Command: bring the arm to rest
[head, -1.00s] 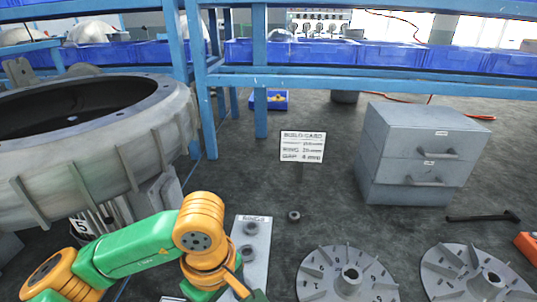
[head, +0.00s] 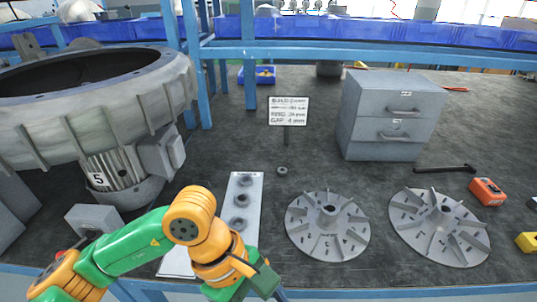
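My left arm reaches in from the lower left, and its gripper (head: 262,283) is at the bottom of the head view, below the front end of the rings board. Its fingers are too small and turned away to show whether they are open or shut. The white rings board (head: 243,208) lies on the bench with several dark rings on it, just beyond my gripper. My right gripper and arm are not in view.
A large grey blower housing (head: 95,100) stands at left. Two bladed discs (head: 327,225) (head: 440,226) lie at right. A small ring (head: 282,170), a build card (head: 288,111), a grey drawer cabinet (head: 391,115), a black tool (head: 444,169) and an orange device (head: 487,191) are beyond. Dark bench between is clear.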

